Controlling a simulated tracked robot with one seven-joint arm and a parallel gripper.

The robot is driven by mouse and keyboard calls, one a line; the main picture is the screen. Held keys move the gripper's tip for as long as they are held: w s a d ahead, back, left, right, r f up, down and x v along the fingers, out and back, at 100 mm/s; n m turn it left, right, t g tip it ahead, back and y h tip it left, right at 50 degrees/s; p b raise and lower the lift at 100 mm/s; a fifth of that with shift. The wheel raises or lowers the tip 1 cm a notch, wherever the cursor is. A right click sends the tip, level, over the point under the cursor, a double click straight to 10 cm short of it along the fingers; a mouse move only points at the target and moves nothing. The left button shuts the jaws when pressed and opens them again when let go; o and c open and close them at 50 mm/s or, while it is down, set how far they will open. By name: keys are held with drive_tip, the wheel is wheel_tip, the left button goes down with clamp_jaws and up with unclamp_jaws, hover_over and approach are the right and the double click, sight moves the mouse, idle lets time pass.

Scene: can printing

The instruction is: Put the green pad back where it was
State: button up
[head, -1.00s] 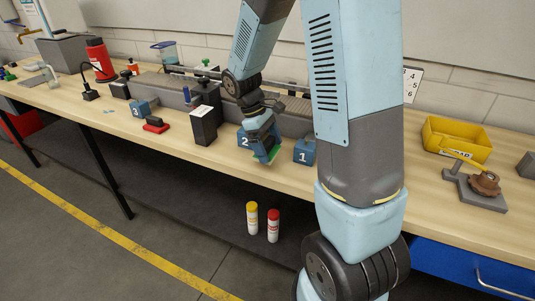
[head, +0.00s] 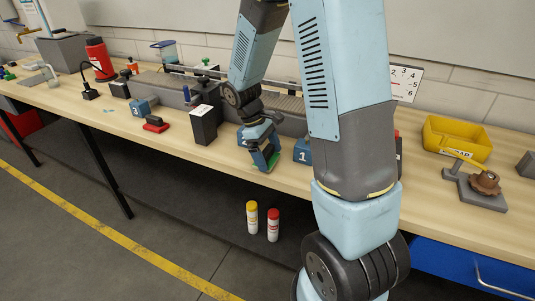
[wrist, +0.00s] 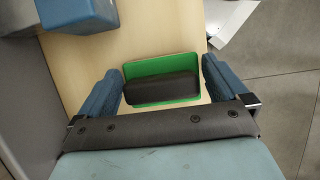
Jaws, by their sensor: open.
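The green pad (wrist: 190,67) with its black block-shaped handle (wrist: 162,90) lies between my gripper's fingers in the wrist view. A small green part of it (head: 273,162) shows beside the fingers in the head view, at the bench's front edge. My gripper (wrist: 162,66) is open, with one blue finger on either side of the pad and a gap beside the handle. It points down over the front of the bench (head: 186,151). Most of the pad is hidden by my gripper in the head view.
A blue block marked 1 (head: 303,151) stands right of my gripper; another numbered blue block (head: 242,137) is partly hidden behind it. A black box (head: 203,125) and a red pad with a dark handle (head: 155,123) stand to the left. The yellow bin (head: 455,139) is far right.

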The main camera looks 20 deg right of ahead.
drive_tip(key=v, duration=1.1)
drive_tip(key=s+d+r+m+t+y, duration=0.1)
drive_tip(key=s+r+m+t, duration=0.3)
drive_tip(key=s+r, duration=0.3)
drive_tip(key=s+d+r+m+t+y, duration=0.1)
drive_tip(key=s+r+m+t, duration=0.3)
drive_tip(key=s+r, duration=0.4)
drive_tip(key=shift+s+d+m+t+y, duration=0.4)
drive_tip(key=shift+s+m+y, duration=0.15)
drive_tip(key=shift+s, duration=2.35)
